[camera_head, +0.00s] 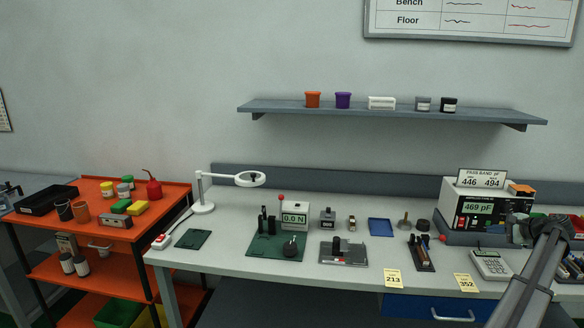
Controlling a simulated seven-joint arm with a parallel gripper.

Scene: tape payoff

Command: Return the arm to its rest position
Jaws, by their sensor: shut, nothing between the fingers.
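My arm (535,272) rises from the lower right edge, in front of the right end of the bench. My gripper (515,229) is a small dark shape at its upper end, in front of the right side of the capacitance meter (482,208). It looks shut and empty; its fingertips are hard to make out against the dark meter. The meter reads 469 pF, and a card (482,179) on top says pass band 446 to 494. The arm hides part of the bench's right end.
A calculator (491,264) lies close left of my arm. The force gauge (294,219) on a green mat, a blue tray (380,227) and a magnifier lamp (204,207) stand along the bench (225,255). An orange cart (165,193) is at left. A wall shelf (395,112) hangs above.

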